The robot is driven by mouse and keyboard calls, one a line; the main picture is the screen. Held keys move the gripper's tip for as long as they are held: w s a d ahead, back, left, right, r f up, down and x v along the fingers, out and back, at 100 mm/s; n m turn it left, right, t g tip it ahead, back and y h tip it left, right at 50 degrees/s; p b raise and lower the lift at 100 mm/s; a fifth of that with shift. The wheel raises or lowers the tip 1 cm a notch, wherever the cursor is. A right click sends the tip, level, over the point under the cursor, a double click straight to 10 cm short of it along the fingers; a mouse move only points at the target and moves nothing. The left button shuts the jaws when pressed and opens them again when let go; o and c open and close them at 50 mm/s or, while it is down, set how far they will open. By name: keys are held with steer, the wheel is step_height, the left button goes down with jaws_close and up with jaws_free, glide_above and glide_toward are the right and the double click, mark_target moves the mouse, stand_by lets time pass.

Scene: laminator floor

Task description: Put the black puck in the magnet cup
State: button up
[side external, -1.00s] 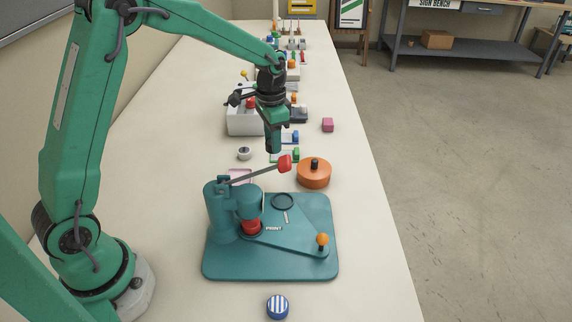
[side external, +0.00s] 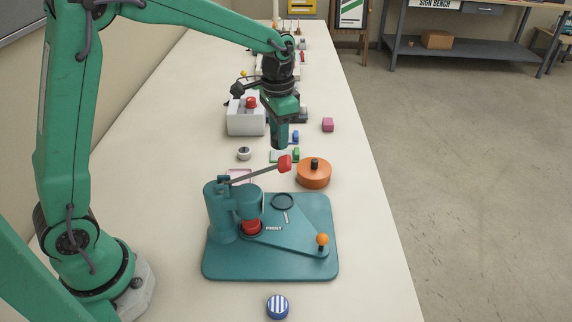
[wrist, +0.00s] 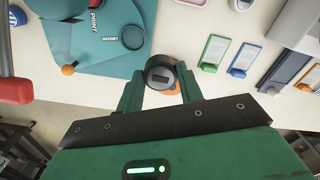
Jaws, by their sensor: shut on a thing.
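My gripper (side external: 279,146) is in the air beyond the teal press base (side external: 222,268) in the side view. In the wrist view its fingers (wrist: 161,84) are shut on a black puck (wrist: 160,72) with a grey rim. In the side view the puck is too small and dark to make out clearly. The magnet cup is a dark ring (side external: 283,201) on the base's far part. It shows in the wrist view (wrist: 132,37) beside the MAGNET label, left of and above the puck. The cup looks empty, and the puck is apart from it.
The press lever has a red knob (side external: 285,163) raised near the gripper. An orange round container (side external: 314,175) with a black knob stands right of it. A blue striped round item (side external: 278,307) lies in front. Small coloured items and a white box (side external: 245,123) stand beyond.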

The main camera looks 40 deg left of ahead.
step_height(320, 180, up, 5)
glide_above(282, 202)
steer(key=shift+r, duration=0.15)
step_height(282, 202, down, 18)
steer(key=shift+f, duration=0.1)
stand_by(0.9)
steer(key=o, duration=1)
